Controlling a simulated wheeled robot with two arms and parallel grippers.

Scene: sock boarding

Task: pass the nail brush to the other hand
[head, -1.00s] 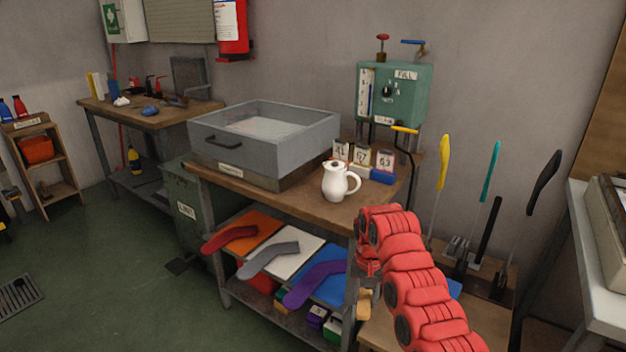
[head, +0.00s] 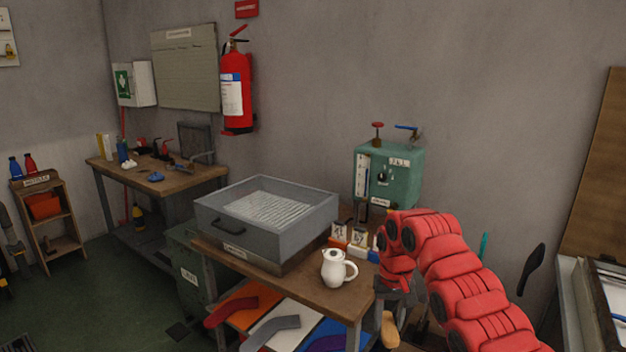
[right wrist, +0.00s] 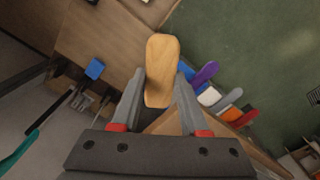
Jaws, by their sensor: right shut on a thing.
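The nail brush (right wrist: 162,62) shows in the right wrist view as a smooth, light wooden oblong; its bristles are not visible. My right gripper (right wrist: 160,90) is shut on it, with one finger along each side and the brush's rounded end sticking out past the fingertips. In the head view the right gripper (head: 393,308) points down at the right of the workbench, and the tan brush (head: 388,330) hangs below it. My left gripper is not in view.
A white jug (head: 336,270) stands on the wooden bench (head: 300,291) left of my right gripper, beside a grey metal tray (head: 262,238). Coloured sock-shaped boards (head: 270,332) lie on a lower shelf. A green machine (head: 388,178) stands behind. Green floor (head: 95,290) is clear at left.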

